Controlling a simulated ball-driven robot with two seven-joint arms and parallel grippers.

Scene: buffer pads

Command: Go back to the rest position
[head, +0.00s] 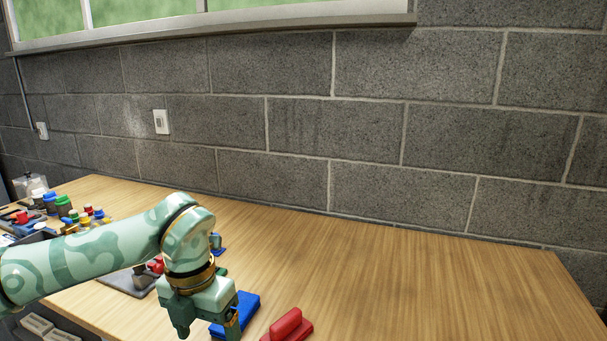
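My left arm comes in from the left, and its gripper (207,326) points down over the front of the wooden table. Its two fingers look spread apart, with nothing clearly held between them. A blue buffer pad (247,306) lies just behind and to the right of the gripper, partly hidden by the right finger. A red buffer pad (288,326) with a raised grip lies further right, cut by the lower picture edge. My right gripper is not in view.
The table (400,285) is bare on its right side. Behind my arm is a dark grey plate (128,284) with small red and grey parts. Several coloured jars (62,205) crowd the far left. A block wall (380,130) with a window closes the back.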

